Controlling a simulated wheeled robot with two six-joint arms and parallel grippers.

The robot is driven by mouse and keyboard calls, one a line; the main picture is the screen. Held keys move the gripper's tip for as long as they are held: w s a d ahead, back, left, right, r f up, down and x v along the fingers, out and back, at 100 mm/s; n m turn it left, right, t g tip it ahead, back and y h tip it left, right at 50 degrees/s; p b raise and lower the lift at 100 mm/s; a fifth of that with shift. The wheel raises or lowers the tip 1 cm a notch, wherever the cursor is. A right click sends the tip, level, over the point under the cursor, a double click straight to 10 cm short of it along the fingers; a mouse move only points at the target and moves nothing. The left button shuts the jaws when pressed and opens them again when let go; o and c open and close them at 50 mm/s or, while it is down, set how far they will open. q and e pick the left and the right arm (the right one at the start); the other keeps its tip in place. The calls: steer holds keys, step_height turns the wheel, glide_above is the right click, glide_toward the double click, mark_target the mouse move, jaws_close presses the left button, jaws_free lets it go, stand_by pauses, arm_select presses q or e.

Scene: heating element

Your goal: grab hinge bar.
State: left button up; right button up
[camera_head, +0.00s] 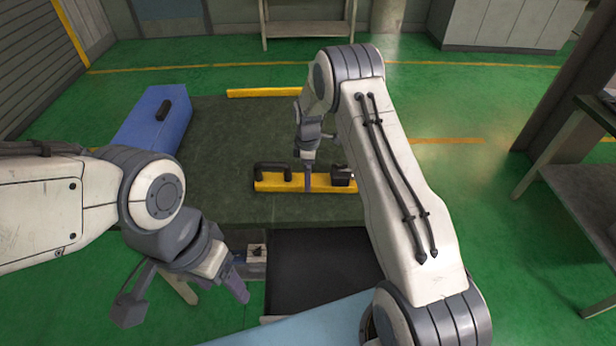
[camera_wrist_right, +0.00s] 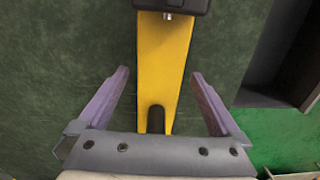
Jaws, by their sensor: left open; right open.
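A yellow bar (camera_head: 290,183) with black fittings, which looks like the hinge bar, lies on the dark green tabletop (camera_head: 215,140) near its front edge. My right gripper (camera_head: 308,180) is over the bar, pointing down, between a black handle on the left and a black block on the right. In the right wrist view the yellow bar (camera_wrist_right: 163,60) runs between the two purple, spread fingers, with a gap on each side. I cannot tell how far the fingertips reach down beside it. My left gripper (camera_head: 238,285) is open and empty, low in front of the table.
A blue case (camera_head: 150,125) with a black handle stands at the table's left side. Another yellow bar (camera_head: 265,92) lies at the back edge. A dark open recess (camera_head: 320,270) is below the front edge. A grey side table (camera_head: 590,190) stands at the right.

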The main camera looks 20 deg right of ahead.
steer(key=shift+f, duration=0.7)
jaws_close()
steer(key=shift+r, duration=0.1)
steer(key=shift+r, duration=0.1)
